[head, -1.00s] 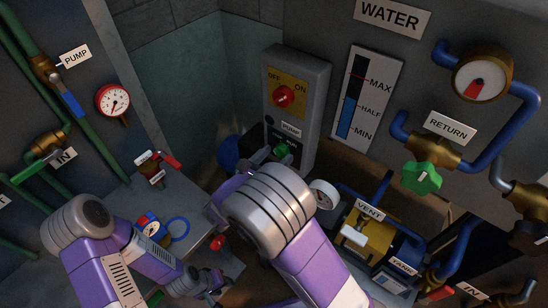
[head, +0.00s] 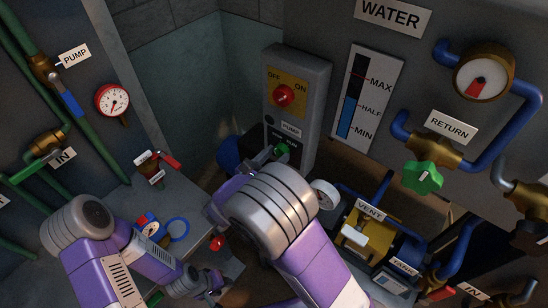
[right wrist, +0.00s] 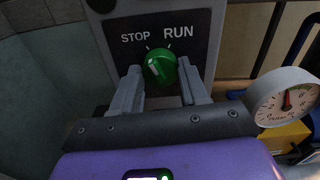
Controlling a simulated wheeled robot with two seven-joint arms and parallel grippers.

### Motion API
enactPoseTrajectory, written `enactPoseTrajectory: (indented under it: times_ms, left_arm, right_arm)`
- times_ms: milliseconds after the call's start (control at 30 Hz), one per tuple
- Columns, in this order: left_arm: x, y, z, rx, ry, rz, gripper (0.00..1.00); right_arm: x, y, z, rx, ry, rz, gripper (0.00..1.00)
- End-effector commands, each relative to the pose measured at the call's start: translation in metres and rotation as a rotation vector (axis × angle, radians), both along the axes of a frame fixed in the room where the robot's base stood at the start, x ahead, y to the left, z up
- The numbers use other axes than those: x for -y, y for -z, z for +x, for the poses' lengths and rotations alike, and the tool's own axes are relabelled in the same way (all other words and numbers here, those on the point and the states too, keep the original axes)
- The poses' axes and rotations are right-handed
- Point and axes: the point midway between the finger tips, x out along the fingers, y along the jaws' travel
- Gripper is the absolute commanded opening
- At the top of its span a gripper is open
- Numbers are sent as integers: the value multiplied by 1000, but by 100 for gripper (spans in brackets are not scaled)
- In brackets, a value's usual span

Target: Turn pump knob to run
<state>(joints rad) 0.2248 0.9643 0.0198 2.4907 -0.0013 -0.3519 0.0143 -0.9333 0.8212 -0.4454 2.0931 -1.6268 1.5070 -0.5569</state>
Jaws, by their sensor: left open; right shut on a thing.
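The green pump knob (right wrist: 160,68) sits on a dark plate between the words STOP and RUN in the right wrist view. Its white mark points up and slightly left, toward the STOP side. My right gripper (right wrist: 160,80) has one finger on each side of the knob and is shut on it. In the head view the knob (head: 282,149) shows low on the grey pump box (head: 297,100), partly hidden by my right gripper (head: 273,153). My left gripper (head: 214,283) is open and empty at the bottom, away from the box.
A red OFF/ON switch (head: 284,96) sits above the knob. A white gauge (head: 325,194) and a yellow unit (head: 368,240) stand right of my right arm. A green valve wheel (head: 422,177) is further right.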

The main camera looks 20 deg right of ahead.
Motion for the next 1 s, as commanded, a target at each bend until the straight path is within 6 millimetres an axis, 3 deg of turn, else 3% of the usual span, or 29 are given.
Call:
enactPoseTrajectory:
  times_ms: [1000]
  left_arm:
    - [0, 56, 0, 0, 0, 0, 43]
  right_arm:
    - [1, 3, -2, 660, 1, 517, 13]
